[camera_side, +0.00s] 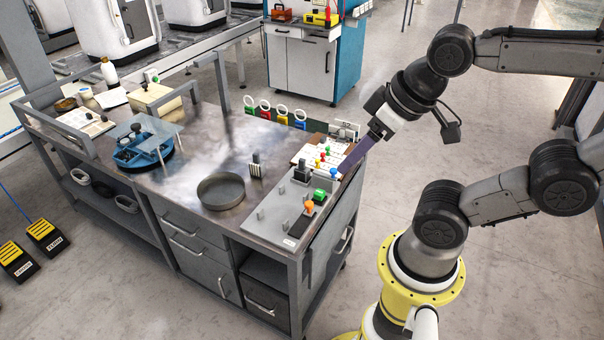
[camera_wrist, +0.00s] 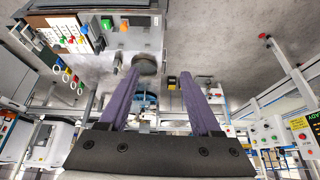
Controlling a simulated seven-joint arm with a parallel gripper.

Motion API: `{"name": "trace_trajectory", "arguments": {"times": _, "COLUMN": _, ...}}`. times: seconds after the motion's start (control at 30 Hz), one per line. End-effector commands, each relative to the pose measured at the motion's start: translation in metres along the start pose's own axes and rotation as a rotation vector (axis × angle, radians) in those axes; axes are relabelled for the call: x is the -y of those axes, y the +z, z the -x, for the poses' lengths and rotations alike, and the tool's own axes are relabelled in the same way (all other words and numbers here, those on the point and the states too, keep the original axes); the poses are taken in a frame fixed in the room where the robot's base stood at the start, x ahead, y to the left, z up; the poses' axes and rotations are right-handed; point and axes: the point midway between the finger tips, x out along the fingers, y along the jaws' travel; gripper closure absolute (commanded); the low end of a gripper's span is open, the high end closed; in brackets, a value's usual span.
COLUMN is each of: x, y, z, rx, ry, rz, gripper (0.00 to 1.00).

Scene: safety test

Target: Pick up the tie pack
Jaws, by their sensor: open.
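I cannot tell for certain which object is the tie pack. A small upright bundle with a dark top and pale strips (camera_side: 256,168) stands on the grey workbench, just right of a round grey dish (camera_side: 221,190), and may be it. My gripper (camera_side: 346,172) has long purple fingers. In the side view it hangs by the bench's right edge, near the clipboard and apart from the bundle. In the wrist view the gripper (camera_wrist: 160,76) is open, its fingers apart with nothing held between them. I cannot make out the bundle clearly in the wrist view.
A grey control panel (camera_side: 272,222) with coloured buttons lies along the bench's right edge. A clipboard (camera_side: 311,151) with coloured pieces lies behind it. Colour-tagged padlocks (camera_side: 265,112) line the back edge. A blue divided container (camera_side: 145,148) stands at left.

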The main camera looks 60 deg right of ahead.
Motion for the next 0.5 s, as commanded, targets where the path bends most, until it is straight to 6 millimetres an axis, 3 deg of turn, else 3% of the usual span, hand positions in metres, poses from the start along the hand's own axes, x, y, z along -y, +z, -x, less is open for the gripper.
{"name": "trace_trajectory", "arguments": {"times": 0.13, "x": 0.001, "y": -0.020, "z": 0.012, "rx": -0.046, "ry": -0.006, "rz": -0.148, "gripper": 0.35}}
{"name": "trace_trajectory", "arguments": {"times": 0.27, "x": -0.001, "y": -0.059, "z": 0.017, "rx": -0.052, "ry": -0.001, "rz": -0.332, "gripper": 0.35}}
{"name": "trace_trajectory", "arguments": {"times": 0.5, "x": -0.023, "y": -0.129, "z": -0.003, "rx": -0.010, "ry": 0.051, "rz": -0.655, "gripper": 0.35}}
